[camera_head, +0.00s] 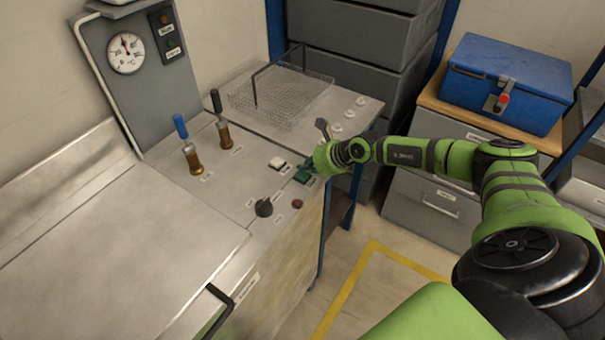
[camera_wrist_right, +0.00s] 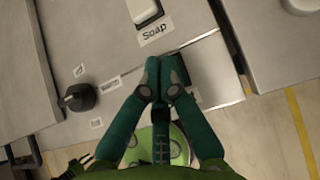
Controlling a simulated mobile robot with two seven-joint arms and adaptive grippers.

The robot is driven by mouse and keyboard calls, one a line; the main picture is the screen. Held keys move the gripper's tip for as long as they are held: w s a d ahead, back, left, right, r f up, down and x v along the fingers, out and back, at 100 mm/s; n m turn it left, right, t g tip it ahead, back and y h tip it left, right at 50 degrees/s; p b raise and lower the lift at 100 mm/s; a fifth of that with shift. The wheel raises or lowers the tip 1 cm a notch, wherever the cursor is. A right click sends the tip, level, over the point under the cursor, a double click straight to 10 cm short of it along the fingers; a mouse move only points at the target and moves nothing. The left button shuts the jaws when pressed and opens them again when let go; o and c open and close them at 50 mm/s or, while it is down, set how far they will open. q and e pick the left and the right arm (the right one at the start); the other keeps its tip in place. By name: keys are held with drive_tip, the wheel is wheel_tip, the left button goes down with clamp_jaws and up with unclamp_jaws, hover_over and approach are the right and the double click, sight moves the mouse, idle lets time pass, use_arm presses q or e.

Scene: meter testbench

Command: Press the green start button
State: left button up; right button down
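My right gripper (camera_head: 303,174) reaches in from the right to the control panel's front right part. In the wrist view its dark green fingers meet at the tips (camera_wrist_right: 157,64), with nothing seen between them. The tips are close over the panel; I cannot tell whether they touch it. A white switch (camera_head: 277,163) sits just left of the fingers; in the wrist view a white switch (camera_wrist_right: 144,10) is above the "Soap" label. My left gripper is not in view.
Two upright levers, blue-handled (camera_head: 181,127) and black-handled (camera_head: 217,103), stand further left. A wire basket (camera_head: 283,94) lies behind. A gauge (camera_head: 126,53) is on the upright panel.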

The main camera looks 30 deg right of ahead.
sight(306, 174)
drive_tip(key=shift+f+b, duration=0.35)
drive_tip(key=shift+f, duration=0.1)
idle(0.5)
idle(0.3)
drive_tip(key=shift+r+p, duration=0.8)
drive_tip(key=shift+p, duration=0.1)
wheel_tip(306, 174, up, 5)
drive_tip(key=p, duration=0.5)
drive_tip(key=shift+r, duration=0.15)
